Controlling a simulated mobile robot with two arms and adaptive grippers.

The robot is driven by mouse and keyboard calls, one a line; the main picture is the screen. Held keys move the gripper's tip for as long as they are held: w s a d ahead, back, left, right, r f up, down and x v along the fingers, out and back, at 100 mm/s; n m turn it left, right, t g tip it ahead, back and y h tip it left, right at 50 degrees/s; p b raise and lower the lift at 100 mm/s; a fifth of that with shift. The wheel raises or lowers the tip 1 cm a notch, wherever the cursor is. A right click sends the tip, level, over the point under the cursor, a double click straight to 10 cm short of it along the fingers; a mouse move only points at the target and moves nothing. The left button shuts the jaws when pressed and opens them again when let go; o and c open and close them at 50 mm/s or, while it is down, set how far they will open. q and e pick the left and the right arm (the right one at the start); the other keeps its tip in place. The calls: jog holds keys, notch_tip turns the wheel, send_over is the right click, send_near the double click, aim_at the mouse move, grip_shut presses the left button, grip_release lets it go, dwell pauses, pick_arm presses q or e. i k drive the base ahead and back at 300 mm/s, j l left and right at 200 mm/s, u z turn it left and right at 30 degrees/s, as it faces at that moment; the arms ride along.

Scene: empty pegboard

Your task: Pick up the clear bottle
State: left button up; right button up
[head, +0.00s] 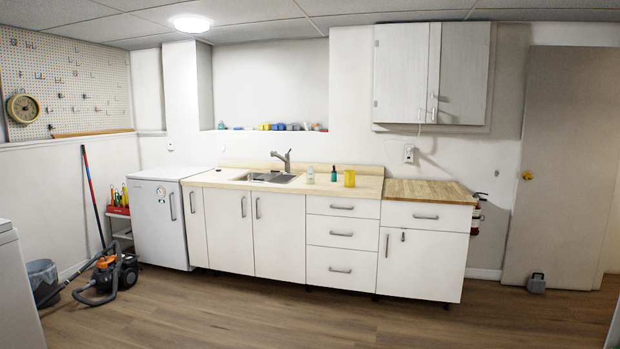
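A small pale bottle (310,176), which looks clear, stands upright on the light wood counter (288,188) just right of the sink. A small teal bottle (334,175) and a yellow cup-like container (349,178) stand to its right, apart from it. The pale bottle is small in the picture, so its details are hard to tell. Neither of my grippers is in view.
The sink (268,178) and faucet (284,158) are left of the bottle. A butcher-block counter (430,191) is at right. A vacuum cleaner (112,270) and bin (43,279) stand at left. The wood floor (260,312) before the cabinets is clear.

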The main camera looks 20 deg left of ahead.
aim_at(310, 172)
jog(key=i+u, duration=0.3)
jog(key=i, duration=2.7)
jog(key=i+j, duration=0.1)
jog(key=i, duration=1.25)
jog(key=i+z, duration=0.1)
jog(key=i, duration=1.25)
